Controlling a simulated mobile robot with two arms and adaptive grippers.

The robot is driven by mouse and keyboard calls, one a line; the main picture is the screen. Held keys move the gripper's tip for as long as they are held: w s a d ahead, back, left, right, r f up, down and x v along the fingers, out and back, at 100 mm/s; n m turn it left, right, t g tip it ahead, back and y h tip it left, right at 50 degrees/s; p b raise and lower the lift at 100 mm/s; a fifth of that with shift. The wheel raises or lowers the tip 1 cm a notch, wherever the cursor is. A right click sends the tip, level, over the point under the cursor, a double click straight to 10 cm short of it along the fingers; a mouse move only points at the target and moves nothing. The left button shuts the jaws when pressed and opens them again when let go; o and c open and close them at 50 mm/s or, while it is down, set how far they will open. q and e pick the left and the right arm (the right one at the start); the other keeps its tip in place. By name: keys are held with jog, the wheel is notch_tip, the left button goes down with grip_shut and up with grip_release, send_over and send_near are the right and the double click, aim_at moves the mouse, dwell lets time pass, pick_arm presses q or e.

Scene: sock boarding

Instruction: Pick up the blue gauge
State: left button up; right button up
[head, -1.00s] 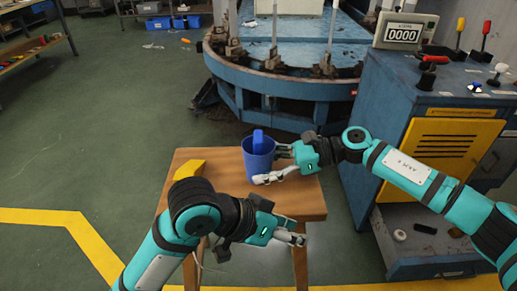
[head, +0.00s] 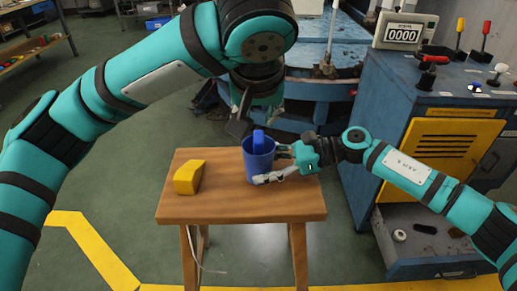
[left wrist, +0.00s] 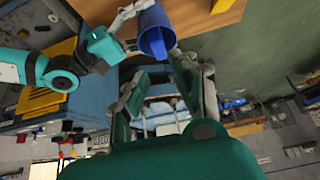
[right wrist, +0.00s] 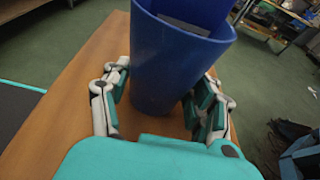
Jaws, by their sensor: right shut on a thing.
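The blue gauge (head: 258,139) stands in a blue cup (head: 259,164), its top sticking up above the rim. In the left wrist view the gauge (left wrist: 158,43) shows inside the mouth of the tilted-looking cup. My left gripper (head: 257,116) is open and empty, just above and behind the cup; its spread fingers (left wrist: 165,85) also show in the left wrist view. My right gripper (head: 276,166) is shut on the cup, a finger on either side, as the right wrist view (right wrist: 160,105) shows. The gauge's lower part is hidden in the cup.
The cup is at a wooden stool (head: 225,207). A yellow block (head: 189,177) lies on its left part. A blue machine cabinet (head: 372,120) with levers stands at right, and a round blue machine (head: 320,95) behind. The stool's front is clear.

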aim_at(258, 136)
pick_arm(q)
jog(key=x, duration=1.1)
jog(key=shift+w+f, duration=0.15)
jog(key=shift+f, duration=0.2)
jog(key=shift+c, duration=0.3)
grip_shut()
